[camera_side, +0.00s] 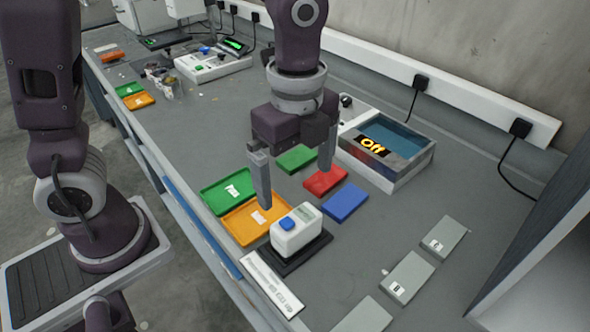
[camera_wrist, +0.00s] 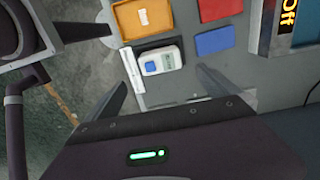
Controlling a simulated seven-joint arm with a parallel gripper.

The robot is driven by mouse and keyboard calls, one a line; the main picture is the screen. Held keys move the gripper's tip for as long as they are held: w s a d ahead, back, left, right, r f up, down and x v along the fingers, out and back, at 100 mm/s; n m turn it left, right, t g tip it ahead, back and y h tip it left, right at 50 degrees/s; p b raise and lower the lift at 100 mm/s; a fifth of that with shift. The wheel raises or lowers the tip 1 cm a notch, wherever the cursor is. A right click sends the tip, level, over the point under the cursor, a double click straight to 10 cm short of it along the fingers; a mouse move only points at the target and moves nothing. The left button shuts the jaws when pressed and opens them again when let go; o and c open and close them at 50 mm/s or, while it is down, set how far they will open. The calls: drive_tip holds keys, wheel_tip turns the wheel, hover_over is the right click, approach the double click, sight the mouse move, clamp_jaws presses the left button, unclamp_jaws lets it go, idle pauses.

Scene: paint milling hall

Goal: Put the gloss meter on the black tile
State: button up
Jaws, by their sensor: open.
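The gloss meter (camera_side: 297,232) is a small white box with a blue button and a display. It sits upright on the black tile (camera_side: 322,246), whose dark edge shows around its base. In the wrist view the gloss meter (camera_wrist: 160,62) lies ahead of my fingers, with the black tile (camera_wrist: 147,45) showing at its edges. My gripper (camera_side: 296,184) is open and empty, its fingers apart above and behind the gloss meter. The fingers (camera_wrist: 162,80) do not appear to touch the meter. Part of the tile is hidden under the meter.
An orange tray (camera_side: 238,232), green tray (camera_side: 215,196), red panel (camera_side: 325,181) and blue panel (camera_side: 345,202) lie close by. A white ruler-like strip (camera_side: 271,283) runs along the front edge. A box with an "Off" display (camera_side: 400,150) stands behind. Grey panels (camera_side: 443,238) lie at right.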

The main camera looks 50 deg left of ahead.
drive_tip(key=s+a+r+n+t, duration=0.5)
drive_tip(key=s+a+r+n, duration=0.3)
drive_tip(key=n, duration=1)
drive_tip(key=s+a, duration=0.2)
drive_tip(key=s, duration=0.2)
drive_tip(key=shift+s+a+r+t, duration=0.2)
drive_tip(key=shift+t, duration=0.1)
